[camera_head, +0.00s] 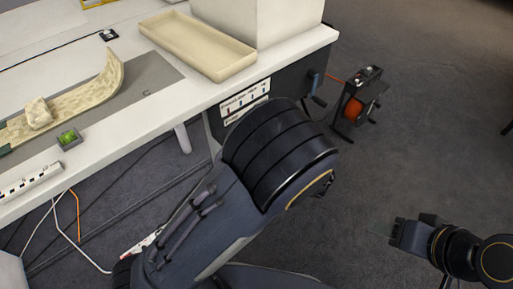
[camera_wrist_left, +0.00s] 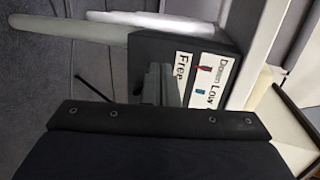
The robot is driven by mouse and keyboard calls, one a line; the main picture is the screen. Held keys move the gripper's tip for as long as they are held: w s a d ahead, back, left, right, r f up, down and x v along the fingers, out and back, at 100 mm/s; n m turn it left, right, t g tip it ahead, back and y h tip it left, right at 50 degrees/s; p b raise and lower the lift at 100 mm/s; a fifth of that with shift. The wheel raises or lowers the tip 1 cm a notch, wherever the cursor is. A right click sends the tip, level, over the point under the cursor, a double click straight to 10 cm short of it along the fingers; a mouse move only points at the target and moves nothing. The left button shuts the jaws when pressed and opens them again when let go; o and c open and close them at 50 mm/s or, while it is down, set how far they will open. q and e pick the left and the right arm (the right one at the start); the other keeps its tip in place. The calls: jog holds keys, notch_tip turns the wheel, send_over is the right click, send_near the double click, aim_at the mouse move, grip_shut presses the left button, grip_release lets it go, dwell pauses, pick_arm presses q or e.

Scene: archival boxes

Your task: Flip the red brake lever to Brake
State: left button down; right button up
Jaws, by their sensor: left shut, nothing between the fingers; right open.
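A dark box (camera_wrist_left: 150,45) under the table edge carries white label panels with small coloured pieces. In the left wrist view a small red piece (camera_wrist_left: 209,67), which looks like the red lever, sits between the panels, with a blue one (camera_wrist_left: 201,88) beside it. The word "Free" reads clearly; I cannot make out "Brake". The labels (camera_head: 246,101) also show in the head view, too small to read. My left gripper (camera_wrist_left: 157,86) is shut and empty, close in front of the box; my own arm hides it in the head view. My right gripper (camera_head: 405,235) is open and empty, far right above the floor.
The white table (camera_head: 190,103) above the box holds a cream tray (camera_head: 197,45) and a large pale box (camera_head: 262,20). A reel stand with a red spool (camera_head: 353,109) stands right of the box, joined by a red line.

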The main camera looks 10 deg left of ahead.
pick_arm(q)
jog(key=shift+w+f+m+t+b, duration=0.6)
jog(key=shift+w+f+t+b, duration=0.7)
jog(key=shift+w, duration=3.9)
jog(key=s+d, duration=0.3)
jog(key=s, duration=0.3)
jog(key=shift+d+f, duration=0.2)
jog(key=shift+f, duration=0.05)
pick_arm(e)
jog(key=f, duration=0.3)
jog(key=shift+s+d+f, duration=0.1)
jog(key=shift+s+f, duration=0.25)
